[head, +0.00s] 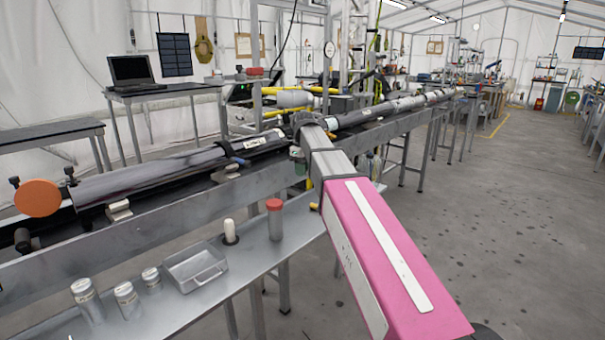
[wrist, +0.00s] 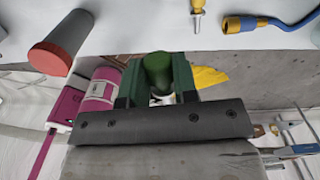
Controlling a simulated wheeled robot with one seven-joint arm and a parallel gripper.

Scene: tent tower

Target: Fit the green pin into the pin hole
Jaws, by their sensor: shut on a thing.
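In the wrist view, my gripper (wrist: 158,88) is shut on the green pin (wrist: 157,68). The pin is a dark green, thick cylinder, its round end showing between the two green fingers. The lower part of the pin is hidden by the fingers and gripper body. In the head view, the gripper is small and mostly hidden behind my arm, near the long steel bench. I cannot make out the pin hole in either view.
A red-capped grey cylinder (wrist: 66,38) stands near the gripper; it also shows on the bench (head: 274,218). A white peg (head: 229,231), a metal tray (head: 194,268) and several metal cylinders (head: 126,298) stand nearby. A blue cable (wrist: 290,18) lies on the bench.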

